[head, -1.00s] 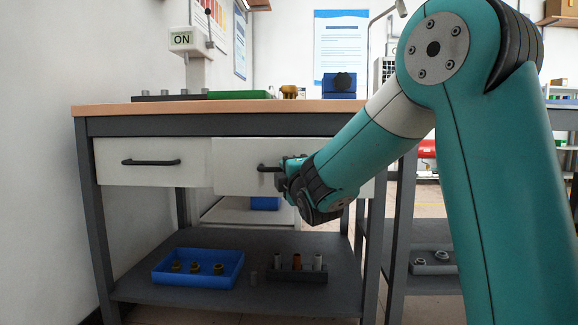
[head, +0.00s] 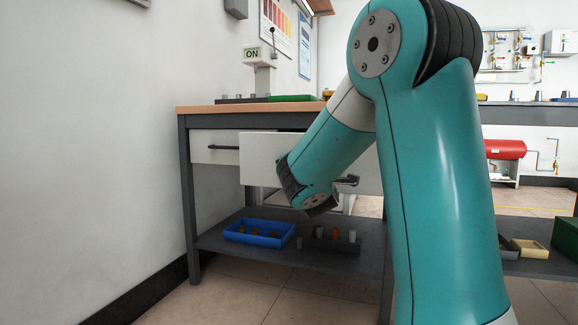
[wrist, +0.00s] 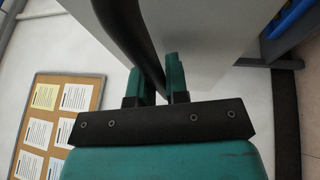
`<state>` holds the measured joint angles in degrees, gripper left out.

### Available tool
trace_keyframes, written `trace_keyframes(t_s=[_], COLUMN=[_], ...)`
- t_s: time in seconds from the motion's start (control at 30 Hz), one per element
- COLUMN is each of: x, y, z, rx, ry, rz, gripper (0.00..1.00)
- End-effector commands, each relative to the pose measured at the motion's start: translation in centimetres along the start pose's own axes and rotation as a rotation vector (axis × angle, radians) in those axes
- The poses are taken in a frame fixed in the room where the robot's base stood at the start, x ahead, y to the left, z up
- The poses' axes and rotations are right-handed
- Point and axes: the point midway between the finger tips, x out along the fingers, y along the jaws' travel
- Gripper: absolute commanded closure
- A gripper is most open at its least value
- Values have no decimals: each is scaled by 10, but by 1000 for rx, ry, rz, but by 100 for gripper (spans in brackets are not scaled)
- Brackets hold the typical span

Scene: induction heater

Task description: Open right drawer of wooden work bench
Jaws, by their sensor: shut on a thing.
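The wooden work bench (head: 250,108) stands left of centre in the head view. Its right drawer (head: 262,152) has a pale front that stands forward of the bench frame, so it is partly open. The drawer's inside cannot be seen. Its dark handle (head: 349,181) shows beside my arm. In the wrist view, my gripper (wrist: 156,80) has its teal fingers on either side of the black bar handle (wrist: 140,38), shut on it. In the head view my arm hides most of the gripper. The left drawer (head: 212,147) is closed.
A blue tray (head: 259,233) with small parts and a dark holder (head: 335,240) sit on the bench's lower shelf. A white wall is on the left. Tiled floor (head: 235,295) is free in front. A notice board (wrist: 55,115) shows in the wrist view.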

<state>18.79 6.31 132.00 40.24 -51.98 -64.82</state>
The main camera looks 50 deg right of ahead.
Motion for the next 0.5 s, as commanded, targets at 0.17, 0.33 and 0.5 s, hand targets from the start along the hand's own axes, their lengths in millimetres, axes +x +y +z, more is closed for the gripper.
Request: trace_keyframes(t_s=[0.17, 0.33, 0.5], x=[-4, -4, -4], y=[0, 0, 0], z=[6, 7, 7], rx=[1, 1, 1], ry=[-9, -11, -10], rz=[-1, -1, -1], gripper=[100, 100, 100])
